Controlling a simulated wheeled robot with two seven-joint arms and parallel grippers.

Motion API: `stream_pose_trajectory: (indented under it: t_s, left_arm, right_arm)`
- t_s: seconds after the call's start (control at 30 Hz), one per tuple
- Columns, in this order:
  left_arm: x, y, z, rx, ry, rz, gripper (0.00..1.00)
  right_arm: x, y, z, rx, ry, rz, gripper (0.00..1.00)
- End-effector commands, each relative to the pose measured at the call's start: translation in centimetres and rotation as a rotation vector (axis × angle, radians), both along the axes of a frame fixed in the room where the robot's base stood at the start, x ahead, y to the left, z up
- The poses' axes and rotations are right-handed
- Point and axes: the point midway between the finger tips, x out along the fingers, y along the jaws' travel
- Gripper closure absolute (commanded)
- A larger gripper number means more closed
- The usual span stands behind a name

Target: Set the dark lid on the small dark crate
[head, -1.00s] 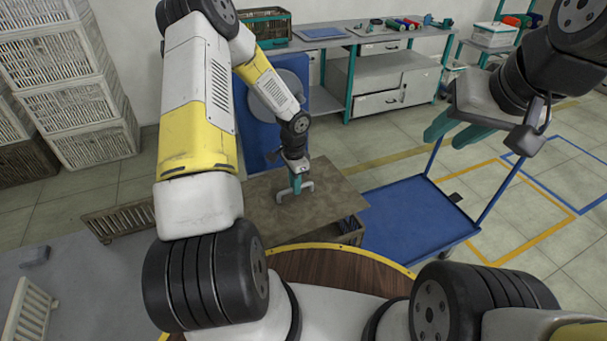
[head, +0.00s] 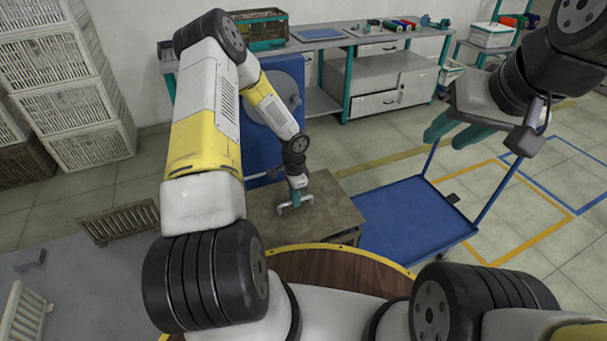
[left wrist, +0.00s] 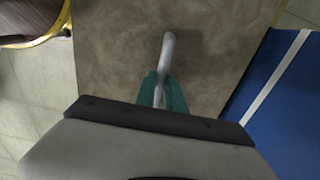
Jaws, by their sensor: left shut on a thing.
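The dark lid (head: 335,212) is a flat brownish panel with a grey handle (head: 282,210) on top. My left gripper (head: 296,201) is shut on that handle from above. In the left wrist view the lid (left wrist: 110,60) lies flat beneath the teal fingers, and the handle (left wrist: 168,48) runs between them. The small dark crate (head: 351,239) is almost fully hidden under the lid; only a bit shows at the lid's near right corner. I cannot tell whether the lid touches its rim all round. My right gripper (head: 450,140) is open and empty, high at the right.
A blue cart (head: 415,225) stands right of the lid, with a blue upright panel behind the lid. A round wooden top with a yellow rim (head: 330,262) is in front. A slatted crate (head: 122,222) is at the left. A workbench (head: 330,40) stands at the back.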

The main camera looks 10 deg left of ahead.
Motion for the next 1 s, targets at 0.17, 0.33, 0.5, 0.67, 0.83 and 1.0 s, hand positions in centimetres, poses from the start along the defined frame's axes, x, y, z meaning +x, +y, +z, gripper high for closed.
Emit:
stream_pose_trajectory:
  t_s: [0.17, 0.33, 0.5, 0.67, 0.83, 1.0]
  left_arm:
    - [0.0, 0.0, -0.5, 0.000, 0.000, 0.000, 1.00]
    - [0.0, 0.0, -1.4, 0.001, 0.001, 0.000, 1.00]
    - [0.0, 0.0, -2.2, 0.001, -0.001, 0.000, 1.00]
    - [-0.1, 0.0, -3.0, 0.001, 0.001, -0.001, 1.00]
    - [0.0, 0.0, -3.8, 0.000, 0.000, 0.000, 1.00]
    - [-0.1, 0.1, -4.7, 0.001, 0.001, 0.000, 1.00]
  right_arm:
    - [0.0, 0.0, 0.0, 0.000, 0.000, 0.000, 0.64]
    - [0.0, 0.0, 0.0, 0.000, 0.000, 0.000, 0.64]
    - [0.0, 0.0, 0.0, 0.000, 0.000, 0.000, 0.64]
    - [0.0, 0.0, 0.0, 0.000, 0.000, 0.000, 0.64]
    - [0.0, 0.0, 0.0, 0.000, 0.000, 0.000, 0.64]
    - [0.0, 0.0, 0.0, 0.000, 0.000, 0.000, 0.64]
